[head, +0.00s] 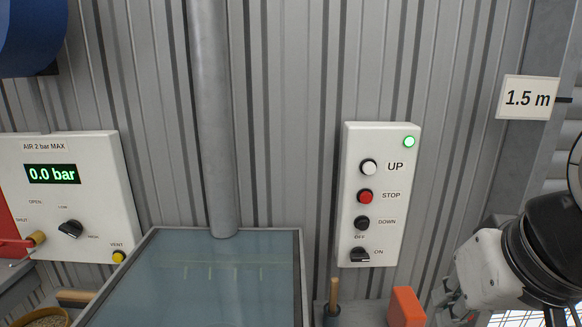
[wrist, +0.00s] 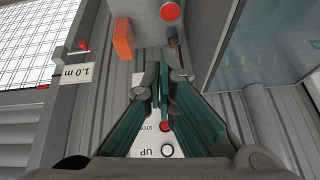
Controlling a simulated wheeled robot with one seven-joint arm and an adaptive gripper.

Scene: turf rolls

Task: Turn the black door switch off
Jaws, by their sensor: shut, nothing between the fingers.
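The black door switch (head: 360,255) is a rotary knob at the bottom of a white control panel (head: 348,190) on the corrugated wall. OFF is printed above it and ON to its right; its handle lies roughly level, toward ON. A green lamp (head: 409,141) glows at the panel's top right. In the wrist view my gripper (wrist: 167,76) is shut and empty in front of the panel (wrist: 145,146), hiding the switch. The UP button (wrist: 167,151) and STOP button (wrist: 165,126) show past the fingers. In the head view my arm is at the lower right, apart from the panel.
A grey pipe (head: 213,120) and a glass-topped box (head: 200,275) are left of the panel. A wooden-handled tool (head: 333,297) and an orange block (head: 406,307) stand below it. An air panel (head: 75,195) reads 0.0 bar at far left. A 1.5 m sign (head: 527,98) hangs at right.

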